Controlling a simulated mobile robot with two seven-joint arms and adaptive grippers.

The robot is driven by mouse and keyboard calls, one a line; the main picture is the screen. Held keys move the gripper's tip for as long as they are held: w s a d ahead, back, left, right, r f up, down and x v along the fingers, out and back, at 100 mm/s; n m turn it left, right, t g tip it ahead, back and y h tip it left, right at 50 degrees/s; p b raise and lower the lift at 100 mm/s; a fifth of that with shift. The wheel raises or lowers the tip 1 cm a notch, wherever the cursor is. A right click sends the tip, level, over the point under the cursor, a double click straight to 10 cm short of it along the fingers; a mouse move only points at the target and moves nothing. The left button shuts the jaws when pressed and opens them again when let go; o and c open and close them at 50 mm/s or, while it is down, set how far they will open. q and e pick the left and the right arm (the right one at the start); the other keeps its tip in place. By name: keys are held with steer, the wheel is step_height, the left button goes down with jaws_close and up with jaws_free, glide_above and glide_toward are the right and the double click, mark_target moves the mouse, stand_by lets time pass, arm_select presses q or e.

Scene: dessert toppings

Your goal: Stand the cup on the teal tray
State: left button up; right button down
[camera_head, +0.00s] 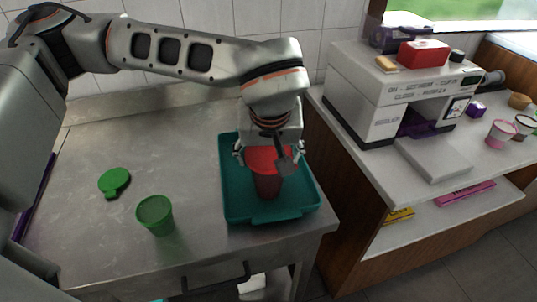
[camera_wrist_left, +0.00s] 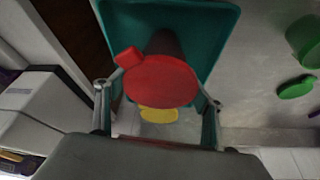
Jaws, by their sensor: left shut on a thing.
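A red cup (camera_head: 267,187) with a red top is at the middle of the teal tray (camera_head: 231,207), upright. Its round red top with a small tab (camera_wrist_left: 160,82) shows in the left wrist view, with the dark body behind it. My left gripper (camera_head: 268,152) comes down from above and is shut on the red cup, one finger on each side. I cannot tell whether the cup's base touches the tray floor. The tray also shows in the wrist view (camera_wrist_left: 213,22). My right gripper is not in view.
A green cup (camera_head: 156,216) and a green lid (camera_head: 115,181) are on the steel table left of the tray. A white machine (camera_head: 375,110) stands on the counter at right, with pink-and-white cups (camera_head: 500,135) beyond it. The table's left part is mostly clear.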

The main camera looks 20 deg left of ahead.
arm_select(q)
steer(key=shift+f, duration=0.2)
steer(key=o, duration=1.1)
steer(key=shift+o, duration=0.2)
steer(key=shift+r, duration=0.1)
steer(key=shift+r, duration=0.25)
steer(key=v, duration=1.1)
steer(key=shift+r, duration=0.1)
steer(key=shift+s+r, duration=0.15)
steer(key=shift+r, duration=0.15)
